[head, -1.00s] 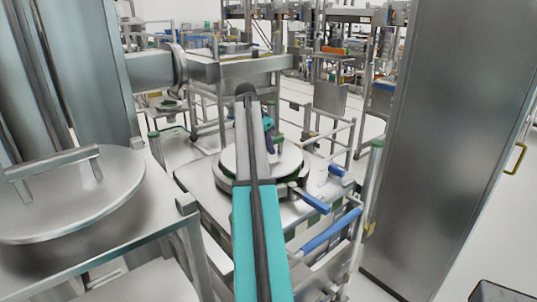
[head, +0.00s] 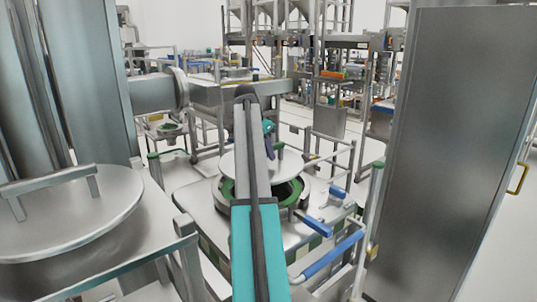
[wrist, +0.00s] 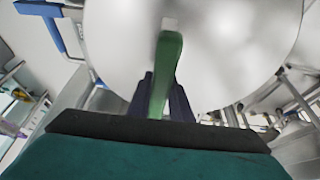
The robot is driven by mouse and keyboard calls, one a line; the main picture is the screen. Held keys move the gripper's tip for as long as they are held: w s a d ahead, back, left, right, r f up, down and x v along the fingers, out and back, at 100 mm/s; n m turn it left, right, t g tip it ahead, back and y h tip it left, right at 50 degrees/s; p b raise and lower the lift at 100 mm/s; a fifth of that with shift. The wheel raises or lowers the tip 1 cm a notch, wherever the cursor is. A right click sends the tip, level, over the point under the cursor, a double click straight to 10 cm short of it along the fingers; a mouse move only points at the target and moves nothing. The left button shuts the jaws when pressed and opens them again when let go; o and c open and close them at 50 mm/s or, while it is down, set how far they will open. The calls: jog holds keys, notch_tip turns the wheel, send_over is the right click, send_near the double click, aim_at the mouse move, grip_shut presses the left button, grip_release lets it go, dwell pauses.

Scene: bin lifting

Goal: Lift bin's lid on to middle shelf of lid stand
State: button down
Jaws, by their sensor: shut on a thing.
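The bin's round pale lid (head: 291,166) is raised above the round bin opening (head: 293,192), whose green inner ring shows below it in the head view. My gripper (head: 268,145), partly hidden behind my arm, is shut on the lid's green handle (head: 279,149). In the wrist view, my gripper's dark fingers (wrist: 162,98) are around the green handle (wrist: 168,62), and the white lid (wrist: 240,55) fills the upper middle. A metal stand (head: 150,262) at the left, seemingly the lid stand, carries a large round metal lid (head: 95,220) with a bar handle on top. Its lower shelves are mostly out of view.
The bin sits in a metal cart (head: 335,218) with blue handles (head: 330,257). A tall steel cabinet (head: 450,150) closes off the right side. A steel column (head: 85,80) stands at the left. Frames and machines fill the background.

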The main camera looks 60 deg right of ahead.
jog(key=shift+r, duration=0.35)
jog(key=shift+r+p, duration=2.1)
jog(key=shift+r, duration=1.85)
jog(key=shift+r, duration=0.1)
jog(key=shift+f+b, duration=1.95)
jog(key=shift+f, duration=0.05)
jog(key=shift+r, duration=0.15)
jog(key=shift+r+p, duration=2.4)
jog(key=shift+p, duration=0.15)
jog(key=shift+s, duration=0.15)
